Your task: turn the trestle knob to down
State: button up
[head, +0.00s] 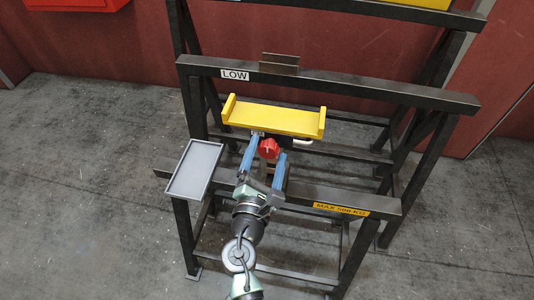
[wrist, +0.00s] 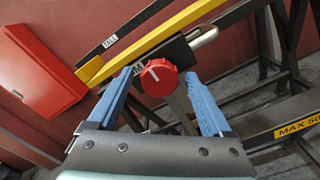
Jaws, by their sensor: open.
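The trestle knob (head: 268,148) is red with a pale pointer mark. It sits below a yellow cradle (head: 275,118) on the dark trestle. In the wrist view the knob (wrist: 159,77) lies between and just beyond the two blue fingers, with a black plate behind it; lettering on the plate is mostly hidden. The pointer mark runs toward the upper left of the knob there. My gripper (head: 268,152) is open, with one finger on each side of the knob; it also shows in the wrist view (wrist: 155,85). I cannot tell whether the fingers touch the knob.
A grey tray (head: 168,182) is fixed left of my gripper. A dark beam marked LOW (head: 350,88) runs behind the cradle, and a front beam (head: 325,195) passes under my gripper. A metal pin handle (head: 303,142) sticks out right of the knob. Floor at left is clear.

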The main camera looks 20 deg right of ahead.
jog(key=shift+s, duration=0.1)
jog(key=v, duration=1.3)
jog(key=shift+b, duration=0.3)
jog(key=w+a+r+m+t+y, duration=0.1)
jog(key=w+r+m, duration=0.3)
jog(key=r, duration=0.5)
jog(key=w+a+r+m+t, duration=0.1)
jog(key=w+r+m+t, duration=0.15)
jog(key=r+m, duration=0.6)
jog(key=w+r+m+t+y, duration=0.1)
jog(key=w+r+m, duration=0.25)
jog(key=r, duration=0.75)
jog(key=s+a+r+m+t+y, duration=0.2)
jog(key=s+r+t+y, duration=0.15)
jog(key=r, duration=0.45)
jog(key=s+a+r+m+t+y, duration=0.2)
jog(key=s+r, duration=0.2)
jog(key=r, duration=0.5)
jog(key=s+a+r+m+t+y, duration=0.2)
jog(key=s+r+t+y, duration=0.15)
jog(key=r, duration=0.45)
notch_tip(320, 180, up, 13)
jog(key=g+h+p, duration=0.1)
jog(key=p, duration=1.2)
jog(key=shift+a, duration=0.3)
